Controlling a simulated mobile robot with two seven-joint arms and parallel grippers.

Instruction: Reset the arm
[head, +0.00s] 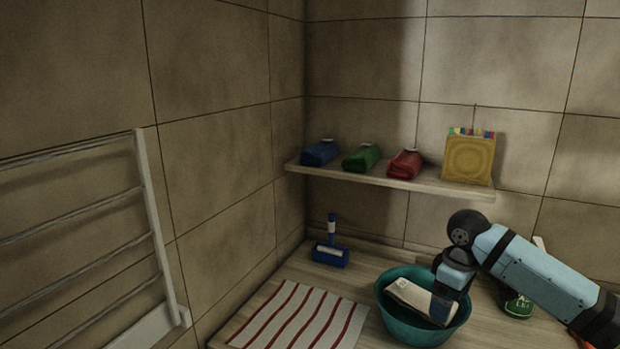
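My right arm comes in from the right and bends down over the teal basin (392,325), with my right gripper (448,292) low at its rim. A cream and dark blue item (412,297), perhaps a cloth or packet, lies tilted in the basin beside or under the gripper. The fingertips are hidden, so I cannot tell whether they hold it. My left arm and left gripper are not in view.
A red-and-white striped mat (300,318) lies left of the basin; a blue brush-like tool (330,254) is behind it. A green item (518,305) stands right of the basin. A wall shelf (350,178) holds rolled cloths. A rack (90,230) is at left.

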